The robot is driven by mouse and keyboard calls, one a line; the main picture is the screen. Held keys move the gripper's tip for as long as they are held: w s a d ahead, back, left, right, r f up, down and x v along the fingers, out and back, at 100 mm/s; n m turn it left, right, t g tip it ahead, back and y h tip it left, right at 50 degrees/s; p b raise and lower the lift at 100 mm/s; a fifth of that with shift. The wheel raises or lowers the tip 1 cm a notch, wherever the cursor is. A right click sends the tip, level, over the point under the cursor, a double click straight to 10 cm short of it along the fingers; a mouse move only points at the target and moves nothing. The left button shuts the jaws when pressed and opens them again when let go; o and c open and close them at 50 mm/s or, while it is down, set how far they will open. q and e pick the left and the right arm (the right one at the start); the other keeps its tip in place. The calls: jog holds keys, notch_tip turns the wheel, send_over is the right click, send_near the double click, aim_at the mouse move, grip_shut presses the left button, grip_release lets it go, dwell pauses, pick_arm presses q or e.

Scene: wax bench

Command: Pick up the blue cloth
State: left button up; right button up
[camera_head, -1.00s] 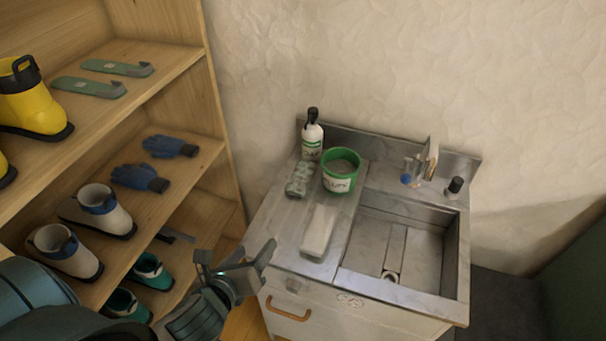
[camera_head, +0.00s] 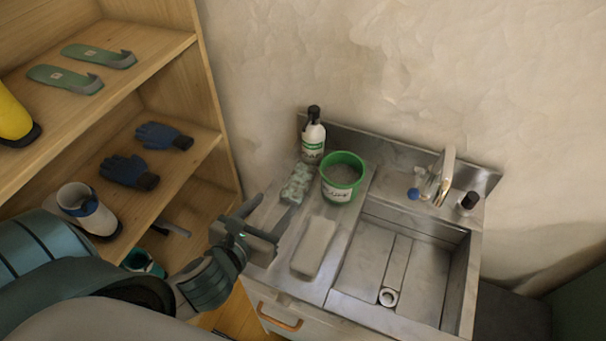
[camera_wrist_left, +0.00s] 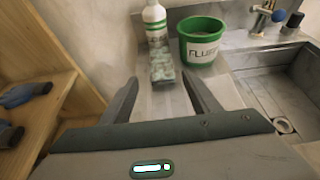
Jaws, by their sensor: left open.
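I see no cloth that is clearly blue. A lumpy grey-green patterned item (camera_head: 298,183) lies on the left part of the sink counter, beside a bottle and a green bucket; I cannot tell if it is cloth. It also shows in the left wrist view (camera_wrist_left: 162,67), ahead between my fingers. My left gripper (camera_head: 273,208) is open and empty over the counter's left edge, short of that item. The left wrist view shows both its fingers (camera_wrist_left: 160,82) spread apart. A pale flat block (camera_head: 314,246) lies on the counter to its right. My right gripper is not in view.
The white bottle (camera_head: 313,140) and green bucket (camera_head: 342,178) stand behind and right of the patterned item. The sink basin (camera_head: 395,270) and tap (camera_head: 443,176) are farther right. A wooden shelf (camera_head: 200,140) with boots and blue gloves (camera_head: 163,136) stands on the left.

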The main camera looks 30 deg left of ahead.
pick_arm(q)
jog(key=shift+s+r, duration=0.1)
jog(key=shift+s, duration=0.1)
jog(key=p, duration=0.2)
send_near(300, 177)
jog(key=x, duration=0.4)
jog(key=shift+w+a, duration=0.1)
jog(key=shift+w, duration=0.1)
jog(key=shift+w+f, duration=0.45)
jog(key=shift+w, duration=0.15)
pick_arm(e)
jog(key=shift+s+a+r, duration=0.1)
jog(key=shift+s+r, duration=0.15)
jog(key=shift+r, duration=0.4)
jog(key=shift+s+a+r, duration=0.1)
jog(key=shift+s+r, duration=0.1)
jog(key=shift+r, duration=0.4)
pick_arm(q)
jog(key=shift+p, duration=0.35)
jog(key=shift+w+p, duration=0.35)
jog(key=shift+w, duration=0.3)
jog(key=p+x, duration=0.1)
jog(key=x, duration=0.2)
jog(key=shift+w+f, duration=0.3)
jog(key=shift+w, duration=0.15)
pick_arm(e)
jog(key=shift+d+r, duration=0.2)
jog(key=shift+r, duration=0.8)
